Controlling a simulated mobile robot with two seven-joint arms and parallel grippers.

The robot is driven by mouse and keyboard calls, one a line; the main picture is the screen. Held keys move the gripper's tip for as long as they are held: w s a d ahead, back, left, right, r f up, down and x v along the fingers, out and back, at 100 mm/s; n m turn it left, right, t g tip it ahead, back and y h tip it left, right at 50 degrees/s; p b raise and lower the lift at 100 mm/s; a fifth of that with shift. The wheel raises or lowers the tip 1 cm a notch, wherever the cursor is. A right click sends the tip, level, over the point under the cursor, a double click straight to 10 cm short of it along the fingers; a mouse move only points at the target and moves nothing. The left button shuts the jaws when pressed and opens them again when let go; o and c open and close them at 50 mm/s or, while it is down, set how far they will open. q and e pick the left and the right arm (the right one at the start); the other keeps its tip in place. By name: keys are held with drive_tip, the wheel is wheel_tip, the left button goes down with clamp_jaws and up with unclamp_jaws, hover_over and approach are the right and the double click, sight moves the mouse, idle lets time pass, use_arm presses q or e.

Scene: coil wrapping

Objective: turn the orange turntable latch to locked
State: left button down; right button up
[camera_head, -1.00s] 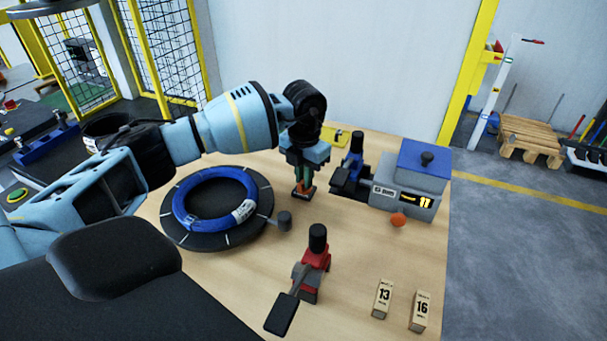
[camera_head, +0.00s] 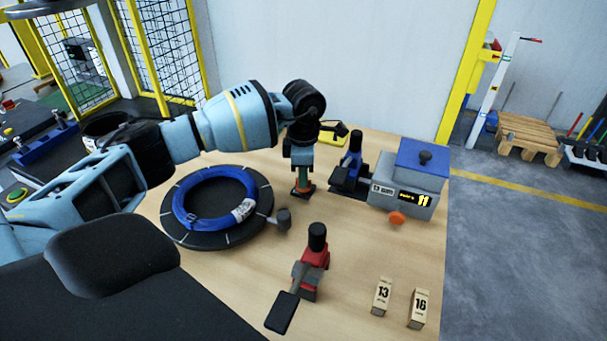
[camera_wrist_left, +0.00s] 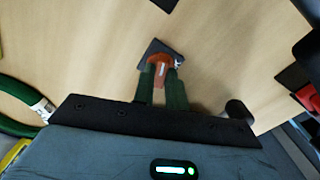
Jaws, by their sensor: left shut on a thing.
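The orange latch (camera_head: 302,186) stands on a small dark base on the wooden table, right of the black turntable (camera_head: 205,240). My left gripper (camera_head: 301,178) reaches down over it and is shut on it. In the left wrist view, the green fingers (camera_wrist_left: 161,88) sit on either side of the orange latch (camera_wrist_left: 162,62), and its dark square base (camera_wrist_left: 153,47) shows beyond them. The fingers hide part of the latch, and I cannot read a locked mark. A blue coil (camera_head: 185,212) lies on the turntable. My right gripper is not in view.
A dark knob (camera_head: 283,219) stands at the turntable's right edge. A red clamp (camera_head: 312,262) is in front, a blue clamp (camera_head: 352,165) behind. A grey machine with a blue top (camera_head: 422,158) is at right. Two numbered blocks, 13 (camera_head: 382,296) and 16 (camera_head: 419,308), stand at front right.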

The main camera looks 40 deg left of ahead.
use_arm(q)
drive_tip(key=shift+m, duration=2)
drive_tip(key=c, duration=1.4)
unclamp_jaws()
drive_tip(key=shift+c, duration=0.2)
drive_tip(key=shift+r, duration=3.95)
drive_tip(key=shift+f, duration=0.1)
